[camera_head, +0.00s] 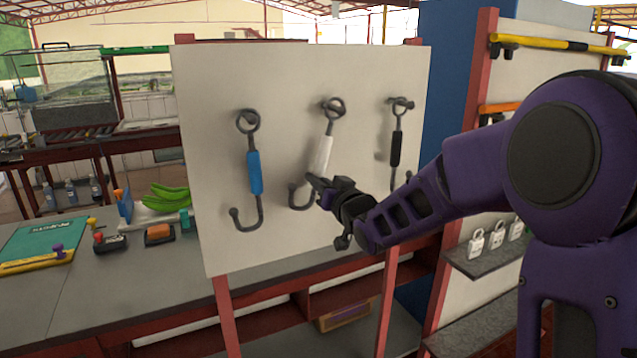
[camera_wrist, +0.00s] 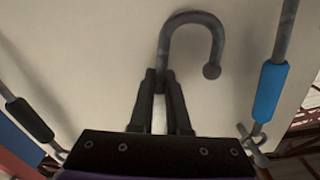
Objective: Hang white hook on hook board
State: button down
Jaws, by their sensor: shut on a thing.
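The white hook (camera_head: 322,157) is a grey metal stem with a white sleeve, a ring at its top and a curved hook at its bottom. It stands slightly tilted in front of the hook board (camera_head: 285,72), between two other hooks. Its ring is at the middle peg (camera_head: 333,104); I cannot tell whether the ring is around the peg or only in front of it. My gripper (camera_head: 316,181) is shut on the lower part of the white hook. In the wrist view, the fingers (camera_wrist: 160,88) pinch the stem, with the grey curve beyond them; the ring is hidden there.
A blue-sleeved hook (camera_head: 254,172) hangs on the board at left, and a black-sleeved hook (camera_head: 397,149) at right, close to my arm. A counter (camera_head: 130,285) with bananas (camera_head: 168,198) and small items stands behind. A shelf with padlocks (camera_head: 476,243) is at right.

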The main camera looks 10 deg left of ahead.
jog(key=shift+w+a, duration=0.1)
jog(key=shift+a+f+b, duration=0.25)
jog(key=shift+f+b, duration=0.1)
jog(key=shift+b, duration=0.3)
dwell(0.4)
dwell(0.4)
jog(key=c, duration=0.8)
grip_release()
